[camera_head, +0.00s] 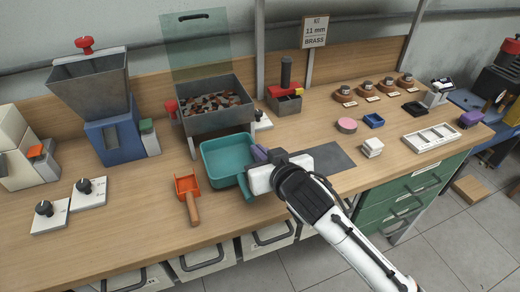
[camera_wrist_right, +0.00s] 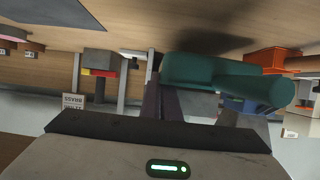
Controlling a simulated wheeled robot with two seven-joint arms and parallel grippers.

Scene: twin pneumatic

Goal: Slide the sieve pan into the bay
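The teal sieve pan (camera_head: 226,158) is in front of the grey hopper, with its short handle (camera_head: 246,187) toward the near side. My right gripper (camera_head: 260,156) reaches in from the lower right, its purple fingers at the pan's right rim. In the right wrist view the dark fingers (camera_wrist_right: 168,103) are close together against the teal pan (camera_wrist_right: 205,72), and their tips are hidden by it. Whether they grip it I cannot tell. The bay appears to be the space below the hopper (camera_head: 215,110), mostly hidden behind the pan. My left gripper is out of view.
An orange scoop (camera_head: 188,190) lies left of the pan. A blue machine with a grey funnel (camera_head: 95,85) stands further left. A white block (camera_head: 372,147), a pink disc (camera_head: 347,125) and a white tray (camera_head: 433,137) are to the right. A dark mat (camera_head: 325,158) lies behind my wrist.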

